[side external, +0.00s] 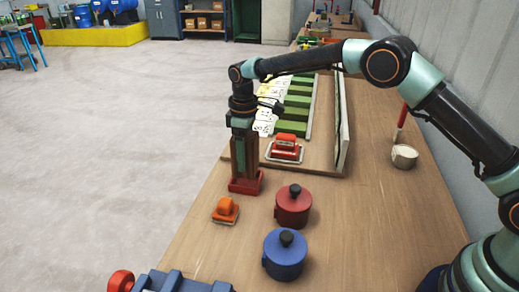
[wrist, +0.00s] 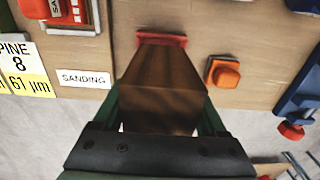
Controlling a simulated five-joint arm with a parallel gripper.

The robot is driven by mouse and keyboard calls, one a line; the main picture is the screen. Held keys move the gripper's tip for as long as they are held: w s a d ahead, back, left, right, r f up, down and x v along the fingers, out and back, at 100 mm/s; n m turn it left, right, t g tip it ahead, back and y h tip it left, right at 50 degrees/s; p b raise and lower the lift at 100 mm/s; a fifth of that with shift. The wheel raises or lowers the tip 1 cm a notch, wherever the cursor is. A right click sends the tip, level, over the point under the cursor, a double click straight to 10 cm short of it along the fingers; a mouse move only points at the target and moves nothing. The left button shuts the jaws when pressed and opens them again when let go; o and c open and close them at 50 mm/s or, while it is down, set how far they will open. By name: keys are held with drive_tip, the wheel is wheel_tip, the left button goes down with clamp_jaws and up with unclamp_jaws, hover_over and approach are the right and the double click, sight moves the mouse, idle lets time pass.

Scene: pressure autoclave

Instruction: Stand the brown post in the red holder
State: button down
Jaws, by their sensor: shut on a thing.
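The brown post (side external: 245,168) is upright at the table's left edge, with its lower end at the red holder (side external: 246,187). My gripper (side external: 242,148) is above the holder and shut on the post, with fingers on both sides. In the wrist view my gripper (wrist: 162,112) grips the near part of the brown post (wrist: 160,80), which runs away toward the red holder (wrist: 176,40). The post hides most of the holder there. I cannot tell whether the post's foot rests on the holder's floor.
An orange block (side external: 226,209), a red lidded pot (side external: 293,206) and a blue lidded pot (side external: 285,256) stand nearby. A red sander-like tool (side external: 285,149) sits behind on a board. A white cup (side external: 404,156) is at the right. The table's left edge is close.

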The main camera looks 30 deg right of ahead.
drive_tip(key=shift+f, duration=2.1)
drive_tip(key=shift+f, duration=0.15)
unclamp_jaws()
